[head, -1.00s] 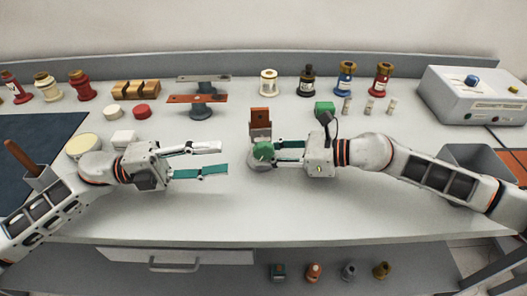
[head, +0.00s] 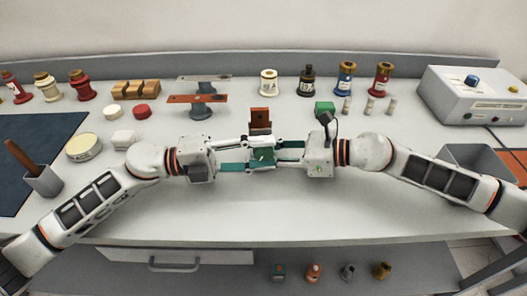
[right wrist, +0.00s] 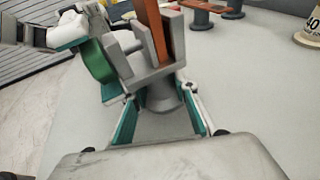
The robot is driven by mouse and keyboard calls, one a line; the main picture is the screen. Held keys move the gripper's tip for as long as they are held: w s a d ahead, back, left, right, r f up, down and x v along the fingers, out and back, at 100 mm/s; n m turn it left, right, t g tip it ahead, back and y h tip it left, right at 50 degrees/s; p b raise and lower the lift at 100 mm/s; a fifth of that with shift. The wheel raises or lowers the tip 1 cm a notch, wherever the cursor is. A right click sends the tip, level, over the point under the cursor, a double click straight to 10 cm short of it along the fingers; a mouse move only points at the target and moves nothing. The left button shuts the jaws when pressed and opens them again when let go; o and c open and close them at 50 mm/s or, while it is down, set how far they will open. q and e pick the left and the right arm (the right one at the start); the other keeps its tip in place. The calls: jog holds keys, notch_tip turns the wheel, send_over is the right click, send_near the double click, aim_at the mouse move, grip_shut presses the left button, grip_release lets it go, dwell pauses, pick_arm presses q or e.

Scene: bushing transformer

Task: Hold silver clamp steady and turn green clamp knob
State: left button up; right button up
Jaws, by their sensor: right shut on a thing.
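The silver clamp (right wrist: 160,90) stands upright on the bench with a copper-brown bar (head: 261,116) in its jaws; its round green knob (right wrist: 97,62) faces left. My right gripper (right wrist: 163,112) is shut on the clamp's lower grey body, as the right wrist view shows. My left gripper (head: 262,155) has come in from the left, one finger on the far side and one on the near side of the green knob (head: 263,158). Its fingers are still spread, and contact with the knob cannot be made out. The fingers hide much of the clamp in the head view.
A stand with a copper bar (head: 197,99) is behind to the left. A grey control box (head: 476,95) is at the right. The bench front (head: 270,215) is clear.

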pick_arm(q)
jog(key=shift+d, duration=0.25)
jog(key=c, duration=0.9)
jog(key=shift+o, duration=0.2)
